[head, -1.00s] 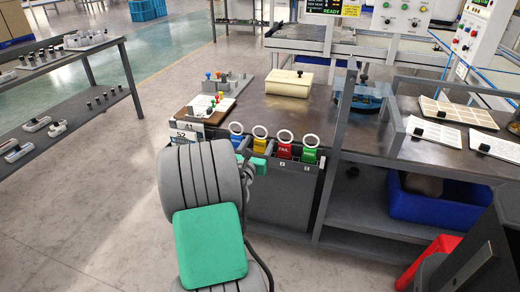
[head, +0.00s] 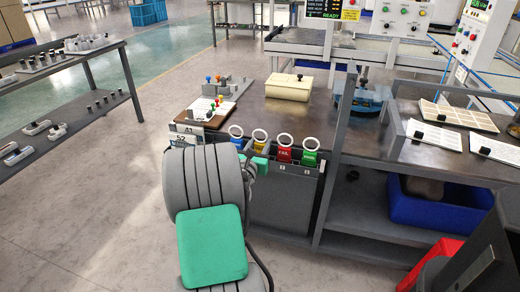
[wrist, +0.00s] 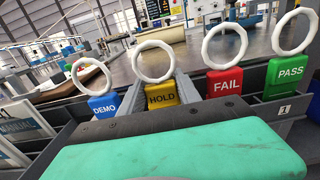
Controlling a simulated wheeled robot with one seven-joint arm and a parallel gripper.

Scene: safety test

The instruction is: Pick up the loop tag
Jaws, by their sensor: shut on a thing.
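Loop tags with white rings stand in a row at the rack on the bench edge: blue DEMO (wrist: 104,105), yellow HOLD (wrist: 161,95), red FAIL (wrist: 224,82) and green PASS (wrist: 288,76). The row also shows in the head view, with the red tag (head: 284,154) and green tag (head: 309,158) clearest. My gripper (wrist: 161,92) has light grey fingers on either side of the yellow tag and is shut on it, below its ring. The tag is upright and still level with its neighbours. My arm and green wrist cover hide part of the rack.
A grey post (head: 338,150) rises to the right. A blue bin (head: 440,208) stands on the lower shelf.

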